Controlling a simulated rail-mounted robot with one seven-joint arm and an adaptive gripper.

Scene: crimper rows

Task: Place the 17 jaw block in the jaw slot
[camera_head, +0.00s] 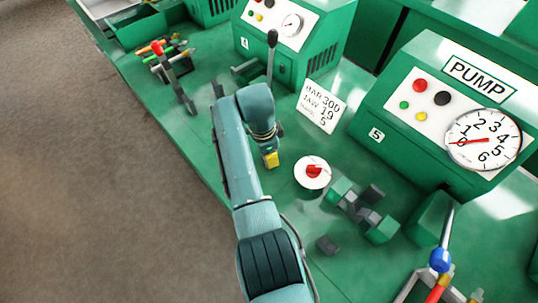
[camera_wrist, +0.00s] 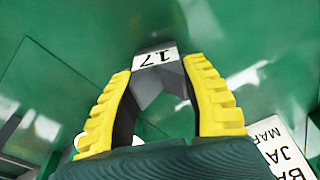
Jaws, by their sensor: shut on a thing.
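The 17 jaw block (camera_wrist: 158,75) is a dark grey block with a white label reading 17. My gripper (camera_wrist: 160,105) is shut on it, with a yellow ribbed finger on each side in the wrist view. In the head view my gripper (camera_head: 271,159) is over the green bench, left of a white round dish; the block is hidden there by my arm. A green fixture with dark grey blocks (camera_head: 364,211) stands to the right of my gripper. I cannot tell which gap is the jaw slot.
A white card (camera_head: 320,106) with printed text stands behind my gripper. The white dish (camera_head: 312,185) holds something red. A loose dark block (camera_head: 327,244) lies near the front. The PUMP unit (camera_head: 440,105) is at right, a lever (camera_head: 271,55) behind, and a tool rack (camera_head: 172,75) at left.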

